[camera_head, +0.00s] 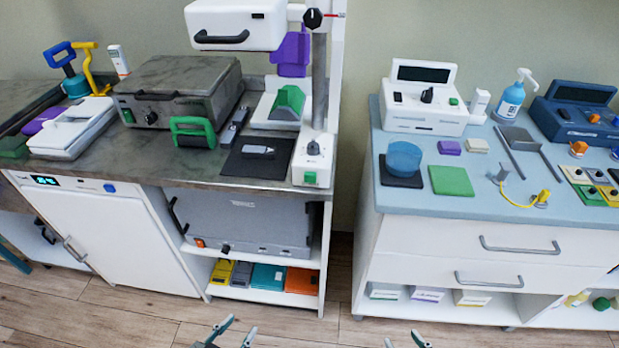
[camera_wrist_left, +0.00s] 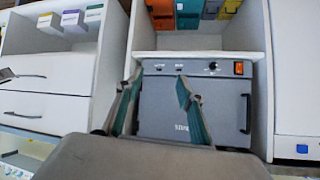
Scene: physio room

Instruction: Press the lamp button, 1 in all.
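A white unit with a handled head (camera_head: 237,25) stands on a grey column above the left counter. At the column's foot is a white control box (camera_head: 311,160) with a black knob and a green button (camera_head: 310,178) on its front. I cannot tell for certain which button is the lamp's. My left gripper (camera_head: 241,323) is open and empty, low in front of the left cabinet; its two fingers also show in the left wrist view (camera_wrist_left: 158,76). My right gripper (camera_head: 401,337) is open and empty at the bottom edge, partly cut off. Both are well apart from the control box.
A grey appliance (camera_head: 247,222) with an orange switch sits in the left cabinet; it shows upside down in the left wrist view (camera_wrist_left: 195,110). The right cabinet (camera_head: 490,250) carries a white device (camera_head: 424,105) and a blue device (camera_head: 580,115). Floor between the cabinets is clear.

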